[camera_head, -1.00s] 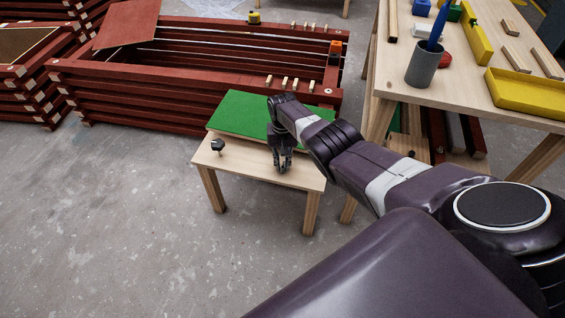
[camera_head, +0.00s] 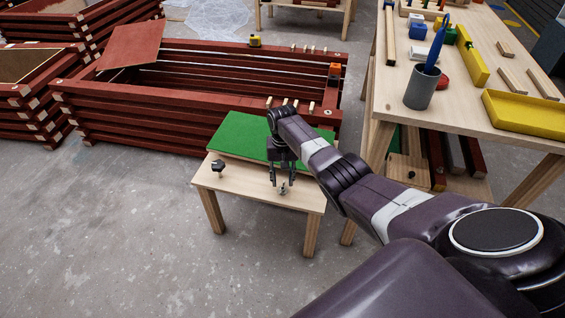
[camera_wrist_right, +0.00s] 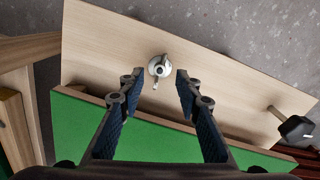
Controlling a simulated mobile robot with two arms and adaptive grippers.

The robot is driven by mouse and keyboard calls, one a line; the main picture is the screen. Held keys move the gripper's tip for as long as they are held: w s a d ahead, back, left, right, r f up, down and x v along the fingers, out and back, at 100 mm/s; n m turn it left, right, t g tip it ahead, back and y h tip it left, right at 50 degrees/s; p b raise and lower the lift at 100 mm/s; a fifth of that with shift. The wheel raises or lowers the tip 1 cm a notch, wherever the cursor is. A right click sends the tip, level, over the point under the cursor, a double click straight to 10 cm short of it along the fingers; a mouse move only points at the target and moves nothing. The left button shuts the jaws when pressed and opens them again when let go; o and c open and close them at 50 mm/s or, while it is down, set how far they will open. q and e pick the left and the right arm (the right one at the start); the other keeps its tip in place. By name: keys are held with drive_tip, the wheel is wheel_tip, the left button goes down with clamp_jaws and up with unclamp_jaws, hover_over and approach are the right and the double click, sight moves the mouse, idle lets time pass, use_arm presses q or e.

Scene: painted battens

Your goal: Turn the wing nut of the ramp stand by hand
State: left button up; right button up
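The ramp stand is a small pale wood table (camera_head: 240,188) with a green board (camera_head: 232,137) on its far part. The silver wing nut (camera_wrist_right: 159,67) stands on the bare wood in front of the board, and shows small in the head view (camera_head: 284,188). My right gripper (camera_wrist_right: 154,78) is open and empty, its fingertips on either side of the wing nut and slightly short of it in the wrist view. Contact with the nut is not visible. In the head view the right gripper (camera_head: 283,182) points down over the stand. My left gripper is not in view.
A black knob (camera_head: 218,166) stands at the stand's left side. A dark red batten frame (camera_head: 150,118) lies behind. A workbench (camera_head: 458,113) at the right holds a grey cup (camera_head: 420,88) and a yellow tray (camera_head: 525,118). The floor in front and left is clear.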

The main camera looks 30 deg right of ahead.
sight(283, 188)
wheel_tip(283, 188, up, 9)
drive_tip(key=shift+f, duration=0.15)
idle(0.6)
